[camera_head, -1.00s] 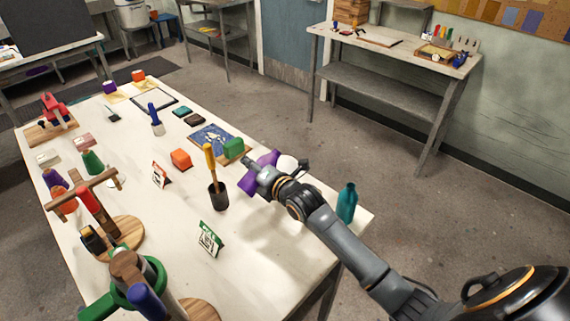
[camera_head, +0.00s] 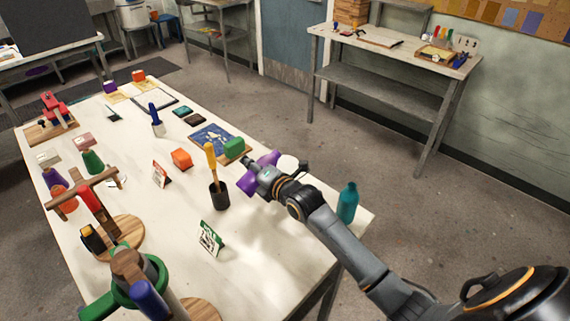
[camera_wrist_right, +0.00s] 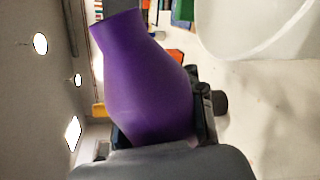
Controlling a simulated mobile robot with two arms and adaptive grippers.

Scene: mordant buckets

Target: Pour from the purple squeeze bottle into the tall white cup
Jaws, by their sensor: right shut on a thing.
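My right gripper (camera_head: 254,168) is shut on the purple squeeze bottle (camera_head: 246,184) above the right part of the white table. The bottle is tilted well over, its two ends showing on either side of the gripper. In the right wrist view the bottle (camera_wrist_right: 150,85) fills the middle, its narrower end towards the upper left. The white cup (camera_head: 288,161) is just right of the gripper, partly hidden behind it. A large white rounded surface, seemingly the cup (camera_wrist_right: 250,25), shows at the upper right of the wrist view. No stream is visible. My left gripper is out of view.
A black holder with a yellow-handled tool (camera_head: 219,196) stands close left of the bottle. A green block (camera_head: 234,147) and a blue patterned board (camera_head: 207,138) lie behind. A teal bottle (camera_head: 347,203) stands near the table's right edge, beside my right arm. A green-white sign (camera_head: 210,240) stands in front.

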